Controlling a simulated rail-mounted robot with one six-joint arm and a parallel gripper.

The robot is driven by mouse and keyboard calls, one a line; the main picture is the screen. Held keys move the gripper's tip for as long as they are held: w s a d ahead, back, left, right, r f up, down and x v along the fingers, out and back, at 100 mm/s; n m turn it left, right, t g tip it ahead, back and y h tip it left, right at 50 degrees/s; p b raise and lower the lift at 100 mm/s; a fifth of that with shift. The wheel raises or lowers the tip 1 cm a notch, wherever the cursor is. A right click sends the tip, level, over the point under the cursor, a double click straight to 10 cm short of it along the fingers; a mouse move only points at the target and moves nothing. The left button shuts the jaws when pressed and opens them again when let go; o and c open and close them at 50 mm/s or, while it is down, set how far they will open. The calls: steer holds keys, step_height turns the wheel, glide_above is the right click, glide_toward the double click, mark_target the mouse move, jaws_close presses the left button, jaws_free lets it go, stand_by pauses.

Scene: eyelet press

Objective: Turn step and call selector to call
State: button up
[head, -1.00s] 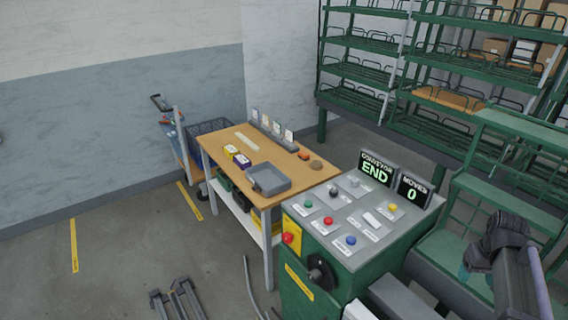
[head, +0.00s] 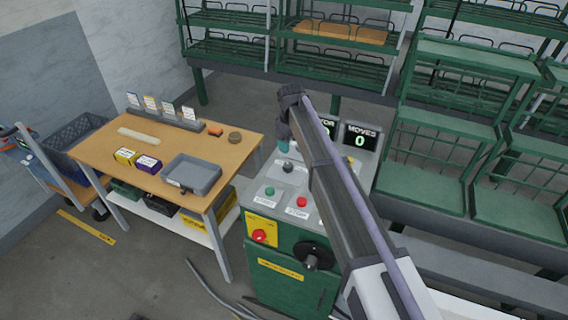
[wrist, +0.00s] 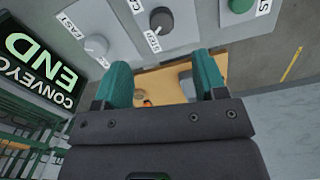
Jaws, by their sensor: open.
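The step and call selector is a small black knob (wrist: 161,19) on a light grey plate at the top of the wrist view. A label reading STEP lies beside it; another label starting with C is cut off. In the head view the black knob (head: 288,167) is on the green console's sloped top. My gripper (wrist: 164,75) is open and empty, its two teal fingers apart and the knob beyond their tips. In the head view my gripper (head: 284,146) hangs over the console's back left, mostly hidden by my arm.
A pale knob (wrist: 97,45) marked FAST and a green button (wrist: 238,5) flank the selector. A red button (head: 301,202), red stop knob (head: 258,236) and black rotary handle (head: 312,258) are nearer. A wooden table (head: 100,150) stands left.

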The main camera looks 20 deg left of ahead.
mark_target(288, 165)
steer(key=f+b, duration=0.6)
steer(key=f, duration=0.1)
steer(key=f+b, duration=0.4)
steer(key=shift+a, duration=0.3)
steer(key=shift+r, duration=0.15)
steer(key=shift+r, duration=0.1)
steer(key=shift+c, duration=0.3)
steer(key=c, duration=0.9)
steer(key=shift+o, duration=0.2)
